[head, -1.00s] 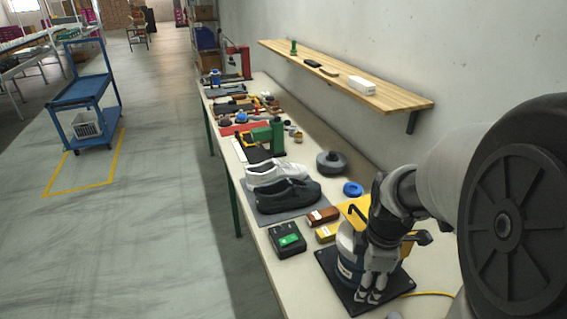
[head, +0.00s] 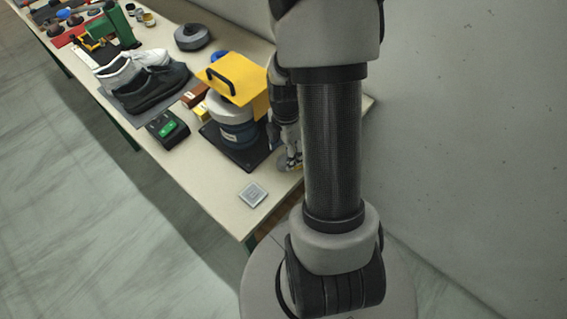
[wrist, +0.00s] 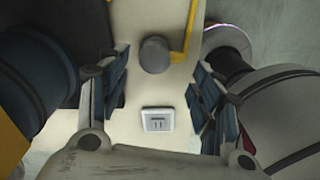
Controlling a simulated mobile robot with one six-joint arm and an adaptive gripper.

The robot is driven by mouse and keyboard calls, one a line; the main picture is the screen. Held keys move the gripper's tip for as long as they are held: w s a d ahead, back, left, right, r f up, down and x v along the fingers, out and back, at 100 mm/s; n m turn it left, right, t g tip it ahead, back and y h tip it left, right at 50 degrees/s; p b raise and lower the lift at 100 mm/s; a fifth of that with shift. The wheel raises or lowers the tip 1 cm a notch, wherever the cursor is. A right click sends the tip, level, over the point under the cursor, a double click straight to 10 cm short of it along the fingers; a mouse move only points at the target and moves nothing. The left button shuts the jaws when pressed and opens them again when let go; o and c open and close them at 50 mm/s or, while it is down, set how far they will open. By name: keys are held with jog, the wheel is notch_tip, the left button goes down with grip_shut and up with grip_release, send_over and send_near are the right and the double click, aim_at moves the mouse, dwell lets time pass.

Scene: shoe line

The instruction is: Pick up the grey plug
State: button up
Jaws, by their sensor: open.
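The grey plug (wrist: 154,55) is a rounded grey piece on the pale bench in the wrist view, beside a yellow cable. It lies beyond the gap between my fingers, roughly centred. My gripper (wrist: 160,92) is open and empty, with one dark-padded finger on each side. A light grey square socket plate (wrist: 158,120) with slots shows between the fingers, nearer the palm. In the head view my gripper (head: 290,160) is partly hidden behind my arm, low over the bench, and the plug is not visible there. The socket plate (head: 253,194) lies near the bench's front corner.
A blue-grey machine with a yellow cover (head: 236,82) stands on a black mat (head: 245,158), close to my gripper. A black box with a green label (head: 167,129) and a dark shoe (head: 152,90) lie further left. The wall (head: 470,110) is to the right.

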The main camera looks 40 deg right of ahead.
aim_at(284, 158)
jog(key=f, duration=0.2)
jog(key=f+b, duration=0.2)
jog(key=f, duration=0.1)
jog(key=shift+w+f, duration=0.3)
jog(key=shift+w, duration=0.05)
jog(key=c, duration=1.2)
jog(key=shift+r, duration=0.15)
